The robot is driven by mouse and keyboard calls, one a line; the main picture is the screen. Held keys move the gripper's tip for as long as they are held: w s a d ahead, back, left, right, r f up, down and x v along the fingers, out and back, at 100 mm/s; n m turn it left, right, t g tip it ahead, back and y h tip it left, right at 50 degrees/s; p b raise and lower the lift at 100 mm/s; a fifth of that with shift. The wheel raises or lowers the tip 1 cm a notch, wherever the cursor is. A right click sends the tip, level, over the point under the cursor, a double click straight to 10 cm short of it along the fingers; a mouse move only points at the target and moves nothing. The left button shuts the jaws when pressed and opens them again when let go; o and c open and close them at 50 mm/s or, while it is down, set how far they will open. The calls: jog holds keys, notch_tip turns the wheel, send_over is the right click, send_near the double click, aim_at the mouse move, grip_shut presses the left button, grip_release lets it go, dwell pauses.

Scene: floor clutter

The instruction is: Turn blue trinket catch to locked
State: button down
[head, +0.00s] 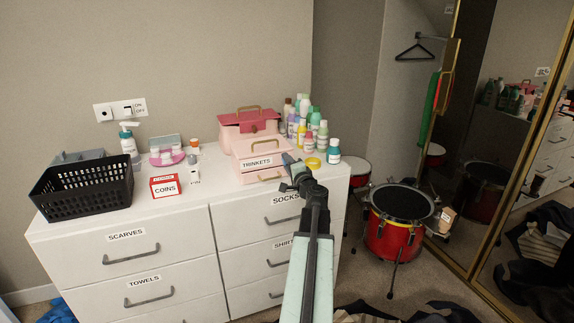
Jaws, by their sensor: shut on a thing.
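The pink trinkets box (258,147), labelled TRINKETS, sits on the white dresser with a brass handle on its lid and another on its front. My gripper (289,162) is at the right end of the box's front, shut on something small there. It covers the spot where the blue trinket catch would show, so I cannot see the catch's shape or which way it is turned.
Several bottles (305,125) and a yellow lid (313,163) stand close right of my gripper. A black basket (84,189) and a red COINS box (165,187) are at left. A red drum (396,225) stands on the floor at right.

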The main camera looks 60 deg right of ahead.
jog(key=shift+w+m, duration=0.1)
jog(key=shift+m, duration=0.7)
jog(key=c, duration=0.9)
grip_release()
jog(key=v, duration=0.7)
jog(key=shift+s+a, duration=0.25)
jog(key=shift+s, duration=0.05)
